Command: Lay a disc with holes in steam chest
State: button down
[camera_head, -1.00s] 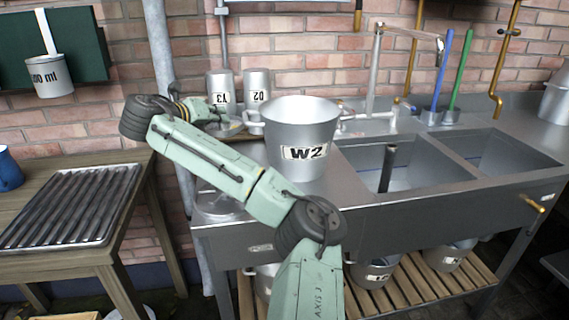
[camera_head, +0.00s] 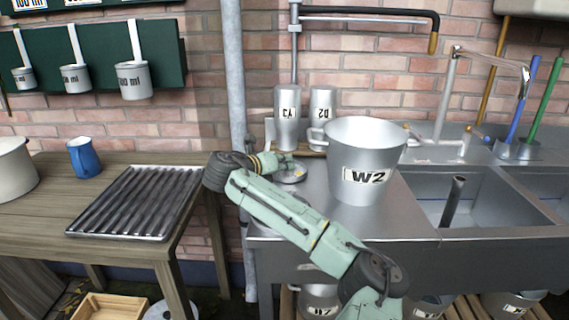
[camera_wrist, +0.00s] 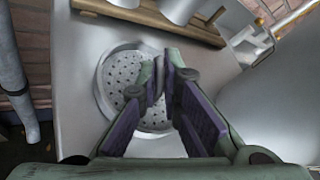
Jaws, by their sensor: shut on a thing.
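The disc with holes (camera_wrist: 125,75) is a round, pale grey metal plate, seen below my gripper in the wrist view. A raised rim runs around its left side. In the head view a small round grey piece, likely the same disc (camera_head: 291,176), shows at the left end of the metal bench. My gripper (camera_wrist: 159,84) has its fingertips close together over the disc, shut on it; the fingers hide its middle and right part. In the head view my gripper (camera_head: 277,163) is small and partly hidden. I cannot tell which thing is the steam chest.
A large metal pot marked W2 (camera_head: 362,150) stands right of my gripper. Two metal cans (camera_head: 287,118) stand upside down behind it. A sink (camera_head: 420,195) lies to the right. The left wooden table holds a ridged metal tray (camera_head: 135,202) and a blue mug (camera_head: 84,158).

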jog(key=c, duration=1.8)
grip_release()
jog(key=b+v, duration=0.1)
jog(key=v, duration=0.8)
jog(key=shift+s+a+r+p, duration=0.2)
jog(key=shift+a+r+p, duration=0.15)
jog(key=shift+r+p, duration=0.15)
jog(key=shift+s+a+r+p, duration=0.2)
jog(key=shift+a+r+p, duration=0.2)
jog(key=shift+p, duration=0.1)
jog(key=shift+s+a+p, duration=0.25)
jog(key=shift+s+p, duration=0.2)
jog(key=shift+p, duration=0.25)
jog(key=shift+s+d+f+p, duration=0.2)
jog(key=shift+s+f+p, duration=0.15)
jog(key=shift+p, duration=0.1)
